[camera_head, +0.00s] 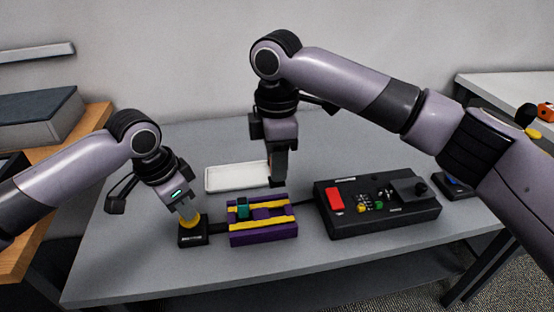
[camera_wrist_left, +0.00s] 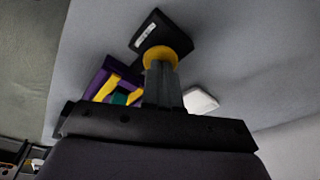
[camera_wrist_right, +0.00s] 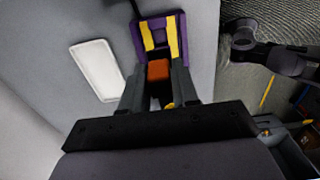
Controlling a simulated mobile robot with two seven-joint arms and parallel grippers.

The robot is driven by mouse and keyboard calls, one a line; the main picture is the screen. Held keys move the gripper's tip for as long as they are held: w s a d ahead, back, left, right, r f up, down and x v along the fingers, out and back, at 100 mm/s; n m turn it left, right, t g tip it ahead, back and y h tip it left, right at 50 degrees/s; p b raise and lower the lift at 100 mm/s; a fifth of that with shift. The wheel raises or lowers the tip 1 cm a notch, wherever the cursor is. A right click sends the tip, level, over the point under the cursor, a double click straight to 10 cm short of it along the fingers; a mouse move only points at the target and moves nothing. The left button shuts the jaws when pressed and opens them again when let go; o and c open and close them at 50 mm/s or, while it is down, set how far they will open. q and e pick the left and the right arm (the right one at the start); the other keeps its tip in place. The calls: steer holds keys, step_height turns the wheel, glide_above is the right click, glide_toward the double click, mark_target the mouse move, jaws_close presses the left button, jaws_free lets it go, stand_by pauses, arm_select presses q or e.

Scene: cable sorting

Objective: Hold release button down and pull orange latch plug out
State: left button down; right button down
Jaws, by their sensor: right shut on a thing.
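The yellow release button (camera_head: 190,219) sits on a small black box (camera_head: 193,236). My left gripper (camera_head: 187,211) is shut with its fingertips down on the button, which also shows in the left wrist view (camera_wrist_left: 160,55). My right gripper (camera_head: 278,182) is shut on the orange latch plug (camera_wrist_right: 158,70), seen between its fingers in the right wrist view. The plug is hidden in the head view. The purple holder with yellow rails (camera_head: 262,236) stands right of the button box. My right gripper appears above and behind it, and no orange shows in it. A teal plug (camera_head: 242,207) sits in the holder.
A white tray (camera_head: 228,178) lies behind the holder. A black control box (camera_head: 385,221) with a red patch (camera_head: 334,199) and small coloured parts is on the right. A dark cable joins box and holder. The table front (camera_head: 160,285) is clear.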

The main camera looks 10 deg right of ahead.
arm_select(q)
steer(key=d+v, duration=0.1)
steer(key=v, duration=0.6)
steer(key=shift+w+r, duration=0.3)
steer(key=shift+w, duration=0.05)
stand_by(0.4)
steer(key=shift+s+d, duration=0.1)
arm_select(e)
steer(key=shift+s, duration=0.1)
